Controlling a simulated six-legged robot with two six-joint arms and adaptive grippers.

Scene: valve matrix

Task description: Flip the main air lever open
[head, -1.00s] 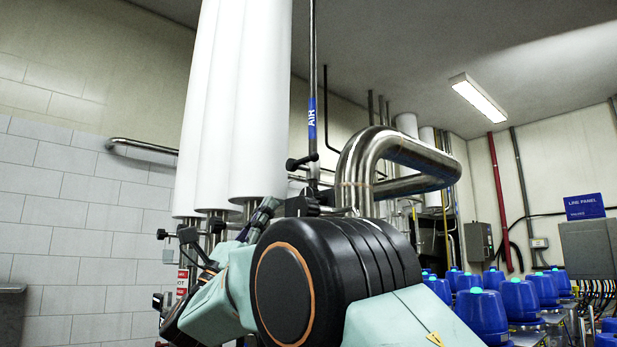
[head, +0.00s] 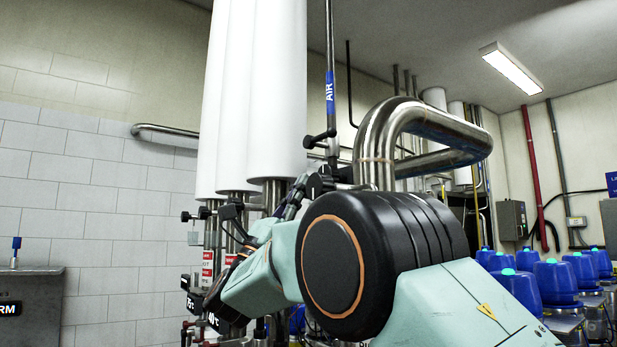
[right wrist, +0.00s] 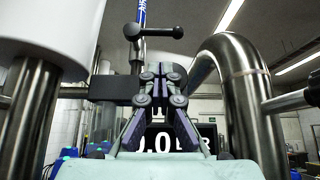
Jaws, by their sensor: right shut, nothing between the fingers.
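The main air lever (head: 319,138) is a short black handle with a knob on a thin vertical pipe with a blue AIR label (head: 330,92). In the right wrist view the lever (right wrist: 154,31) lies roughly crosswise, above and beyond the fingertips. My right gripper (head: 298,192) sits lower than the lever in the head view, apart from it. In the right wrist view its fingers (right wrist: 160,76) are shut with nothing between them. My right arm hides part of the pipes below. My left gripper is not in view.
Thick white-wrapped pipes (head: 270,90) stand just left of the lever. A bent steel pipe (head: 410,125) stands to its right. A black box (right wrist: 114,88) is behind the fingers. Blue-capped valves (head: 555,280) stand at lower right. A grey cabinet (head: 40,300) is at lower left.

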